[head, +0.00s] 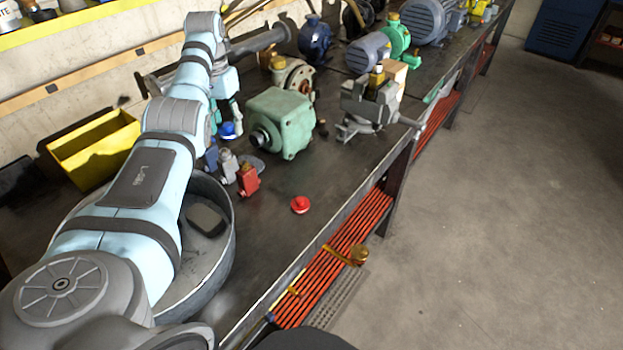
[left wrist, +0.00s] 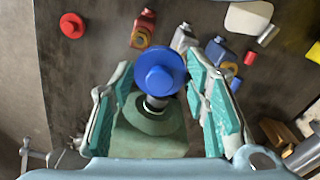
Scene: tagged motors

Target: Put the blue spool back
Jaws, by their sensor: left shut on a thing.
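The blue spool (head: 229,130) is in my left gripper (head: 231,118), left of the green motor (head: 282,122) in the head view. In the left wrist view the blue spool (left wrist: 159,72) sits between the two green-padded fingers of the left gripper (left wrist: 163,90). Behind it show a short metal shaft and the green motor's body (left wrist: 140,142). I cannot tell whether the spool touches that shaft. The right gripper is not in view.
A red spool (head: 300,204) lies on the bench (head: 290,235) near its front edge. Red (head: 248,181), grey (head: 228,165) and blue (head: 211,157) padlock-like blocks stand close by. A round metal pan (head: 228,245) and a yellow bin (head: 95,150) are at left. A vise (head: 370,105) stands right of the motor.

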